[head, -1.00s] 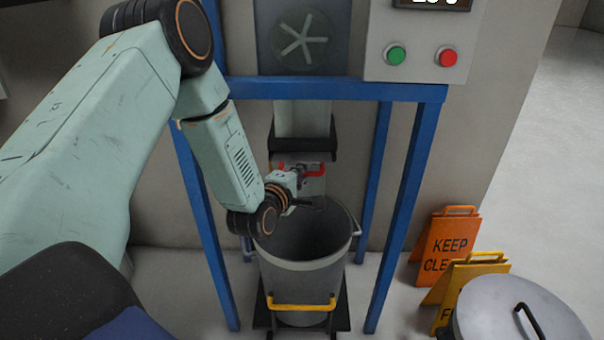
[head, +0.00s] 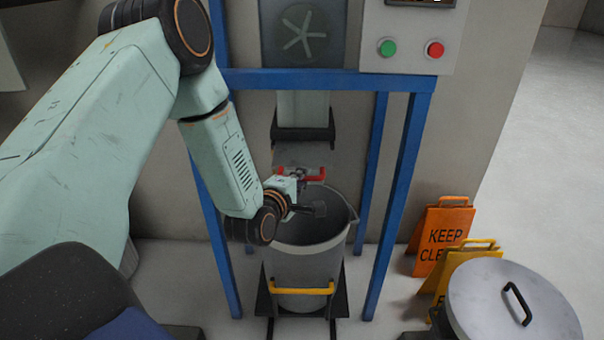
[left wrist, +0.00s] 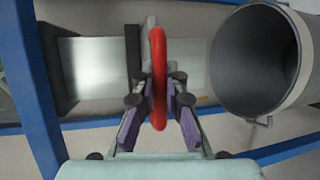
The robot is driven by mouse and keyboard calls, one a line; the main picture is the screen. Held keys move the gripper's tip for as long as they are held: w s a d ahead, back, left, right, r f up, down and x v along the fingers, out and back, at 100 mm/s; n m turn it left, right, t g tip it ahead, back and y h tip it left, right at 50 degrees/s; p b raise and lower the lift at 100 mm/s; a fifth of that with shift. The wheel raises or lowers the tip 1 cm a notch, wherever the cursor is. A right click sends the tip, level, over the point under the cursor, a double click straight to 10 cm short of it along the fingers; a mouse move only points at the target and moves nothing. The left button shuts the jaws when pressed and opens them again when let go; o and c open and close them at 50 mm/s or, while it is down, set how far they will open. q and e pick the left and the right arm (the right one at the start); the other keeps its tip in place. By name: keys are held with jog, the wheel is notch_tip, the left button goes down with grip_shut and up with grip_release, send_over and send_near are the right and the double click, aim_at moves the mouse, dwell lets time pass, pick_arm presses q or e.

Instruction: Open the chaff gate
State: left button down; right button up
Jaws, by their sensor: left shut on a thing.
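The chaff gate (head: 305,154) is a flat grey plate with a red handle (head: 314,176) on its near edge. It sticks out toward me below the dark collar of the chute (head: 303,134), above the bucket. My left gripper (head: 297,179) is at the handle, and its fingertips are partly hidden by the wrist. In the left wrist view, the red handle (left wrist: 158,60) lies between the two purple fingers of the left gripper (left wrist: 160,92), which is shut on it. My right gripper is not in view.
Orange and yellow signs (head: 443,238) and a lidded drum (head: 515,298) stand at the right. A control box (head: 412,45) hangs above right.

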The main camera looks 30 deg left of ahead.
pick_arm(q)
jog(key=shift+s+d, duration=0.35)
jog(key=shift+s, duration=0.1)
jog(key=c, duration=1.4)
grip_release()
jog(key=shift+w, duration=0.1)
jog(key=shift+o, duration=0.2)
jog(key=shift+a, duration=0.1)
jog(key=v, duration=1.2)
